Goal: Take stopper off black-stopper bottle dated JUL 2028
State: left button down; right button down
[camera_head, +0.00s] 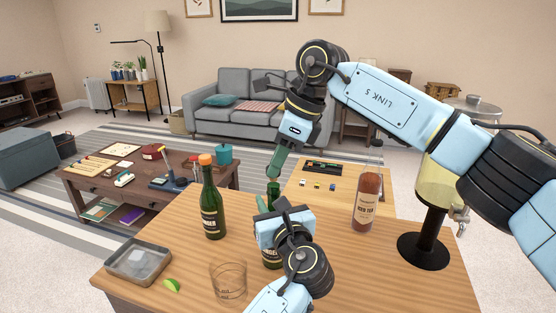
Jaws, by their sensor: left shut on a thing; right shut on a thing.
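A dark green bottle (272,258) stands upright on the wooden counter, with its neck (273,195) showing above my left gripper. My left gripper (270,212) is shut on this bottle and covers much of its body and label. My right gripper (274,172) comes down from above with its fingertips at the top of the neck, shut on what seems to be the stopper. The stopper is hidden between the fingers, so its colour cannot be told. A second green bottle (211,205) with an orange stopper (206,159) stands to the left. No date is readable.
On the counter (400,285) are a glass tray (139,262), a lime wedge (171,286), an empty glass (228,281), a pinkish bottle (367,199) and a drink dispenser (431,215) with a black base. The front right of the counter is clear. Low tables and a grey sofa (245,100) stand beyond.

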pick_arm(q)
jog(key=shift+f, duration=0.15)
pick_arm(e)
jog(key=shift+r, duration=2)
pick_arm(q)
jog(key=c, duration=1.1)
grip_release()
jog(key=shift+o, duration=0.3)
